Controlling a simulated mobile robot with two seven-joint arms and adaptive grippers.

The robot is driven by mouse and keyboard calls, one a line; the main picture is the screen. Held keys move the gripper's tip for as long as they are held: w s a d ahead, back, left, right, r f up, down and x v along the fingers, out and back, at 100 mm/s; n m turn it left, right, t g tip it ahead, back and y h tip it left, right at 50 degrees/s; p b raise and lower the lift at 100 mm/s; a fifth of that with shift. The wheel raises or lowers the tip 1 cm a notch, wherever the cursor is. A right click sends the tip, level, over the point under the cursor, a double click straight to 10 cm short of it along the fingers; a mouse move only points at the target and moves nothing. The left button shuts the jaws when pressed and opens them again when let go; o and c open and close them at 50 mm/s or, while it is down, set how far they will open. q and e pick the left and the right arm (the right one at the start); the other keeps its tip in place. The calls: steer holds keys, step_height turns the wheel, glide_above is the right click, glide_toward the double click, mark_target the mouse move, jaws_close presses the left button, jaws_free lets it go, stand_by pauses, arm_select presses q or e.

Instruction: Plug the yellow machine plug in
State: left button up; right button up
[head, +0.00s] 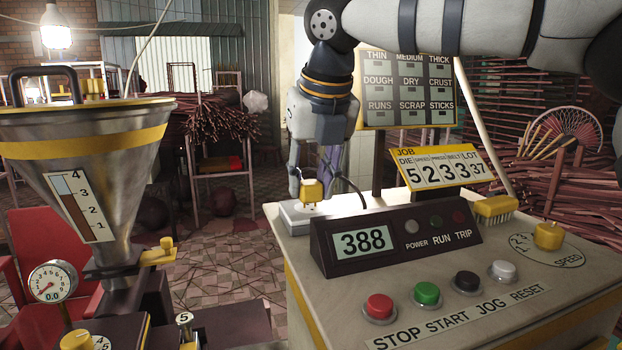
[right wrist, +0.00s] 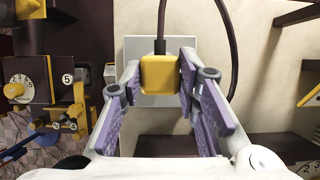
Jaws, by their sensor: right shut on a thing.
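The yellow plug (head: 312,190) is held in my right gripper (head: 309,182) at the back left corner of the machine's console. It is also between the two purple-grey fingers in the right wrist view (right wrist: 160,75), where my right gripper (right wrist: 160,82) is shut on it. A dark cord leaves the plug. A pale socket block (head: 293,213) lies directly under the plug; its plate also shows behind the plug in the right wrist view (right wrist: 133,50). Small pins seem to show below the plug, just over the block; I cannot tell whether they touch it. My left gripper is not in view.
The console (head: 385,290) carries a display box (head: 400,237) reading 388, coloured buttons, a yellow brush (head: 496,208) and a speed knob (head: 548,236). A job sign (head: 436,168) stands behind. A metal hopper (head: 110,215) and gauge (head: 53,281) stand at left.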

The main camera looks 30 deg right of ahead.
steer(key=shift+f, duration=0.6)
steer(key=o, duration=1.3)
steer(key=shift+c, duration=0.2)
steer(key=v, duration=1.2)
